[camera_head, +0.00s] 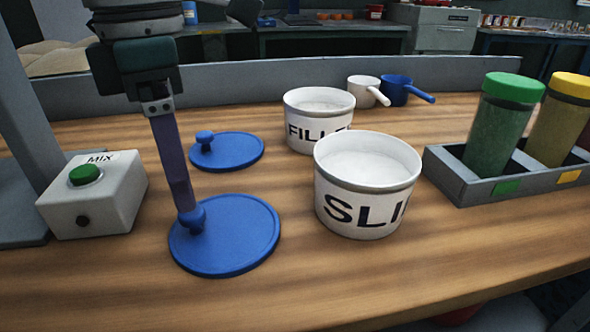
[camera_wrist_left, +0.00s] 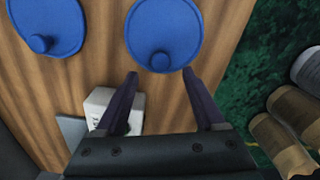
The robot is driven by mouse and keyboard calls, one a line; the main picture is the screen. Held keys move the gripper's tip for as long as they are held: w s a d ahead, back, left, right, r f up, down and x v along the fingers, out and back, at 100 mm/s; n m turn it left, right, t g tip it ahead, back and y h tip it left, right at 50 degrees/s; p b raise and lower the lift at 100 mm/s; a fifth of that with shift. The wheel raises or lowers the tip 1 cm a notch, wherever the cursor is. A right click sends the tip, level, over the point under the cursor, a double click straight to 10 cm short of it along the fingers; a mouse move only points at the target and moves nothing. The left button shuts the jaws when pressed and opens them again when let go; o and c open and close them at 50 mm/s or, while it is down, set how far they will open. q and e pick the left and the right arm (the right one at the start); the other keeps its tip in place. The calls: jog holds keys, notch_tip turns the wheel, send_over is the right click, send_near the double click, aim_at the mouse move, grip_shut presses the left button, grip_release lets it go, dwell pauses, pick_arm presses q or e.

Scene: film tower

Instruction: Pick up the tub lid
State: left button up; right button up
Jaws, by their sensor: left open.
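Two round blue lids with knobs lie flat on the wooden bench. The nearer lid (camera_head: 235,245) is left of the white SLI-lettered tub (camera_head: 350,210); the farther lid (camera_head: 235,150) is left of the white FILL-lettered tub (camera_head: 312,135). Both tubs stand uncovered, with pale contents. My left gripper (camera_head: 186,207) points down at the nearer lid's knob (camera_head: 193,221). In the left wrist view its open fingers (camera_wrist_left: 160,73) are to either side of that knob (camera_wrist_left: 160,61), which shows just beyond the fingertips. Contact cannot be told. My right gripper is not in view.
A white MIX box (camera_head: 110,205) with a green button stands left of the nearer lid. A grey rack (camera_head: 460,180) holds green-capped and yellow-capped jars at right. White and blue handled cups (camera_head: 363,90) stand behind. The front bench is clear.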

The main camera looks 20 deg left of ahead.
aim_at(223, 220)
pick_arm(q)
notch_tip(223, 220, down, 5)
jog(key=shift+w+d+r, duration=0.1)
jog(key=shift+d+r, duration=0.05)
jog(key=shift+c, duration=0.2)
grip_shut()
dwell(0.3)
